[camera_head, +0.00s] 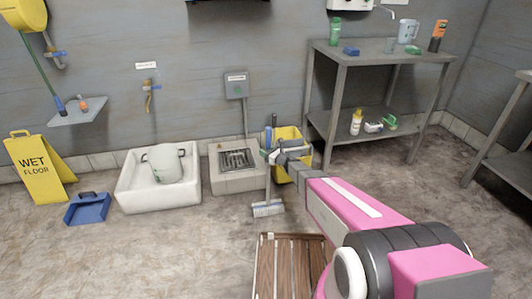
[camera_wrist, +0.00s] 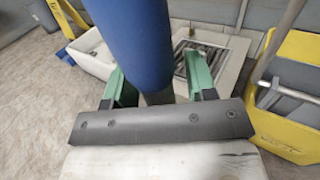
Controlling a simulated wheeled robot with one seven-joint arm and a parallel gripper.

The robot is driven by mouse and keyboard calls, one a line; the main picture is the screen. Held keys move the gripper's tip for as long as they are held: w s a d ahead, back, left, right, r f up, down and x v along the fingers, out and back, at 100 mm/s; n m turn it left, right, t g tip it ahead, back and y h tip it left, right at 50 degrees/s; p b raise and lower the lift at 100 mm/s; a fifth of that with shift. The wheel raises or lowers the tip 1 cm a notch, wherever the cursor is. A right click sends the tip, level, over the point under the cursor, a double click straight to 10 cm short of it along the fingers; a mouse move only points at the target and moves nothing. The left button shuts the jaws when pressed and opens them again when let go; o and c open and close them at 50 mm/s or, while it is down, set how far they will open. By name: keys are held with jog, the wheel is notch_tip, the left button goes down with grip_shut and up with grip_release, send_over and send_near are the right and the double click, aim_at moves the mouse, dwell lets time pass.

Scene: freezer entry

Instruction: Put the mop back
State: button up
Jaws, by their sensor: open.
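A mop or brush with a pale, blue-topped head (camera_head: 267,208) stands upright on the floor in front of the yellow bucket. Its blue grip (camera_wrist: 140,40) fills the upper middle of the wrist view. My gripper (camera_head: 272,156) is at the upper handle in the head view. In the wrist view its two green fingers (camera_wrist: 158,70) are open, one on either side of the blue grip, with gaps visible. A wall holder (camera_head: 149,88) with a blue part hangs empty under a white label (camera_head: 147,65), left of the gripper.
A yellow bucket (camera_head: 297,160) stands right behind the handle, with another shaft in it. A floor drain (camera_head: 238,160) and white basin with a pail (camera_head: 165,165) are left. A wet-floor sign (camera_head: 40,167), blue dustpan (camera_head: 87,208) and wooden pallet (camera_head: 290,270) are on the floor. Shelving (camera_head: 375,58) stands right.

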jog(key=v, duration=1.2)
jog(key=s+d+r+n+g+h, duration=0.1)
jog(key=s+r+n+g+h, duration=0.1)
jog(key=s+n+g, duration=0.45)
jog(key=s+d+r+n+g+h, duration=0.1)
jog(key=s+r+n+g+h, duration=0.15)
jog(key=s+n, duration=0.75)
jog(key=s+d+r+n+g+h, duration=0.2)
jog(key=s+d+r+n+h, duration=0.3)
jog(key=s+d+n+h, duration=0.4)
jog(key=s+d, duration=0.1)
jog(key=d, duration=0.3)
jog(key=shift+d+r+g, duration=0.15)
jog(key=shift+d+g, duration=0.1)
jog(key=shift+g, duration=0.05)
jog(key=shift+s+n, duration=0.15)
jog(key=shift+n, duration=0.1)
